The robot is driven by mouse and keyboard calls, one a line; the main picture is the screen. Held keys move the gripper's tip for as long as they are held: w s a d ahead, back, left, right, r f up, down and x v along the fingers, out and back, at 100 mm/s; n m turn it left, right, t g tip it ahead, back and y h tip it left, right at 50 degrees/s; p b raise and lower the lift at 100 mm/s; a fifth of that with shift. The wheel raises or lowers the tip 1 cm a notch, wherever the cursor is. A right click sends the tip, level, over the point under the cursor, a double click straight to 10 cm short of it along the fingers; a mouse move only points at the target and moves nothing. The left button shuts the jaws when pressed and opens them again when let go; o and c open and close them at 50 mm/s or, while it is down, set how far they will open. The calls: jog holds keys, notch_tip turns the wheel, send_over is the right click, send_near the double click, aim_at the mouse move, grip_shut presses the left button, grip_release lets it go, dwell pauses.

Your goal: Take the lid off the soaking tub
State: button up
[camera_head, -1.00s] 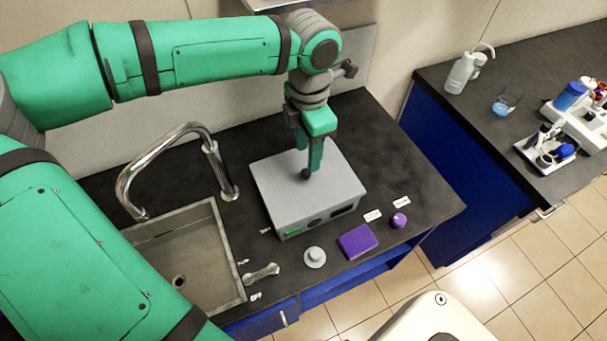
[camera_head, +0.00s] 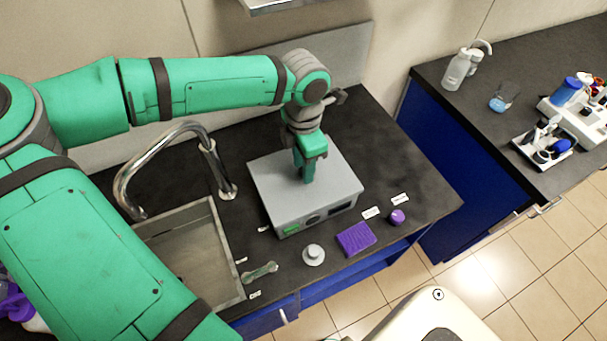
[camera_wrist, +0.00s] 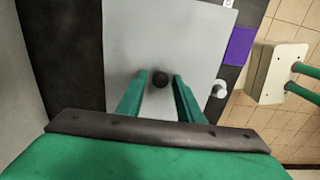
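The soaking tub (camera_head: 322,213) is a grey box on the dark counter, right of the sink, with a green patch on its front. Its flat grey lid (camera_head: 338,182) lies on top. In the wrist view, the lid (camera_wrist: 205,40) bears a round black knob (camera_wrist: 160,78). My gripper (camera_head: 308,180) points down over the middle of the lid. In the wrist view, my gripper (camera_wrist: 155,78) is open, with one finger on each side of the knob and a gap to both. The knob is hidden behind the fingers in the head view.
A sink (camera_head: 190,255) with a tall curved tap (camera_head: 160,150) lies to the left. A small grey knobbed piece (camera_head: 314,254), a purple block (camera_head: 356,238) and a purple round piece (camera_head: 397,217) sit along the front edge. The right counter (camera_head: 560,55) holds bottles and racks.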

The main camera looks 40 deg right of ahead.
grip_shut()
jog(key=shift+r, duration=0.1)
